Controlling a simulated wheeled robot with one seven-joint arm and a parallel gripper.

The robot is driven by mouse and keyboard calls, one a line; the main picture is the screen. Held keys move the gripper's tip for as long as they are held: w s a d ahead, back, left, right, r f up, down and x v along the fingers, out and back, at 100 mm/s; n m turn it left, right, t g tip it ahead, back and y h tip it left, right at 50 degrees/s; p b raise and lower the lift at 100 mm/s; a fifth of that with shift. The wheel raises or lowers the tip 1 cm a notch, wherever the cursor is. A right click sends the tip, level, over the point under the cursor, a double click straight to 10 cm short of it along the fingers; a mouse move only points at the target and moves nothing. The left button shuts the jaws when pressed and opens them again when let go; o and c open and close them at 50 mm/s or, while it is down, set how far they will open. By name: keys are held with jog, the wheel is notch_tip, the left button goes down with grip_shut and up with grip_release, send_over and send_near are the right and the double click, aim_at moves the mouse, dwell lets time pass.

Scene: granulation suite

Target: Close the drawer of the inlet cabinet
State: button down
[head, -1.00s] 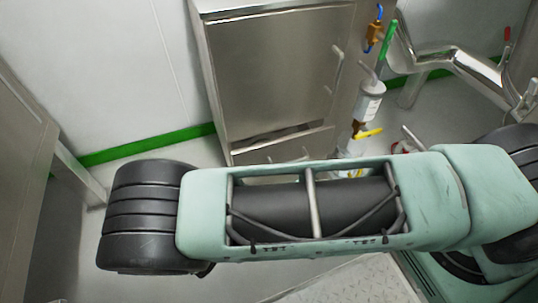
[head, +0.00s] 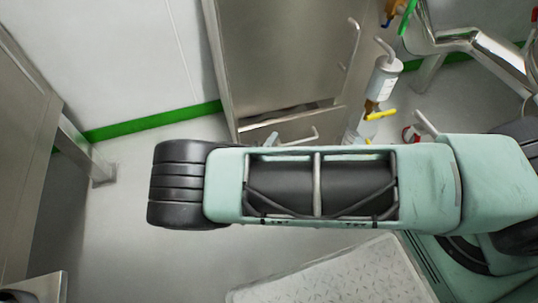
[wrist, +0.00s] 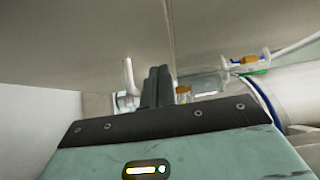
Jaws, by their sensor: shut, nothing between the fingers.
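The steel inlet cabinet (head: 280,55) stands behind my arm in the head view, its upper door flat and closed-looking. Below the door is a dark slot, and under it a lower steel front (head: 290,127) with a thin bar handle (head: 312,134). This looks like the drawer, but my arm hides its lower part, so I cannot tell how far out it is. My gripper (wrist: 157,85) shows in the wrist view, its dark fingers together and empty. A pale bent bar (wrist: 129,77) stands just left of the fingers; I cannot tell whether they touch. The head view does not show the fingers.
A white cylinder with yellow-handled valve (head: 384,80) and a shiny bent pipe (head: 470,40) stand right of the cabinet. A steel unit (head: 25,130) with a leg is at the left. The floor (head: 115,240) at lower left is clear. A textured plate (head: 340,270) lies at the front.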

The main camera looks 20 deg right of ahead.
aim_at(264, 124)
jog(key=shift+w, duration=1)
jog(key=w+b, duration=0.2)
jog(key=w, duration=0.2)
jog(key=shift+w+f, duration=0.15)
jog(key=shift+w, duration=0.05)
jog(key=shift+w+r, duration=0.25)
jog(key=shift+w, duration=0.1)
jog(key=shift+a, duration=0.1)
jog(key=p+v, duration=0.3)
jog(key=v, duration=1.5)
jog(key=shift+s+d, duration=0.2)
jog(key=shift+d, duration=0.05)
